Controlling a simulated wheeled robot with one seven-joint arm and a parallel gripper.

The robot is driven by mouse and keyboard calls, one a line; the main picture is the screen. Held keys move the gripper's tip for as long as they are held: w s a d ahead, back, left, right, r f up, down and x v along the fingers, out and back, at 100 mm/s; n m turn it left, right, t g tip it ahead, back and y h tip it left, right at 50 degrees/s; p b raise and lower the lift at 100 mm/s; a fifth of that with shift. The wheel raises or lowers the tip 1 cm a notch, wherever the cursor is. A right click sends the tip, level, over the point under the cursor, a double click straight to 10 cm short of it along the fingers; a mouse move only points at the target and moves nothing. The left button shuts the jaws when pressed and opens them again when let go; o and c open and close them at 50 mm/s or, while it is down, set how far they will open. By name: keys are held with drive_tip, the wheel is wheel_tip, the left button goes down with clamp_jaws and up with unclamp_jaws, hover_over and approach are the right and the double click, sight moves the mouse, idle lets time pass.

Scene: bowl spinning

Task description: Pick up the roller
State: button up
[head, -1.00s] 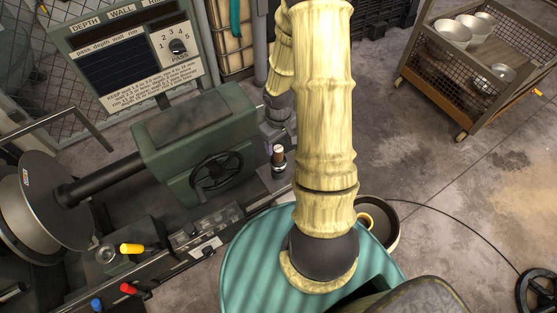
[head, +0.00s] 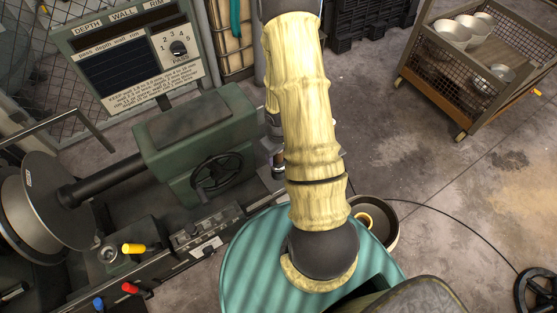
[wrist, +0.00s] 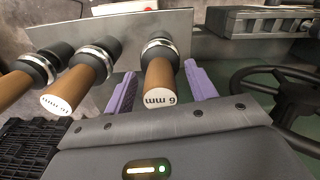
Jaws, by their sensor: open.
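In the wrist view, several rollers with brown handles and dark, silver-ringed ends stand along a grey metal plate. The roller marked "6 mm" (wrist: 161,85) lies between the two purple fingers of my gripper (wrist: 160,75). The fingers are open, one on each side of its handle, with a visible gap on both sides. A roller marked "10 mm" (wrist: 75,84) is just left of the left finger, and another brown-handled roller (wrist: 20,82) is at the left edge. In the head view my arm hides the gripper and most of the rollers.
A green machine housing (head: 195,135) with a black handwheel (head: 217,175) stands close by; the handwheel also shows at the right of the wrist view (wrist: 295,105). A display panel (head: 125,60) is behind. A cart with bowls (head: 480,70) stands on open floor at right.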

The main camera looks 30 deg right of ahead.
idle(0.5)
clamp_jaws()
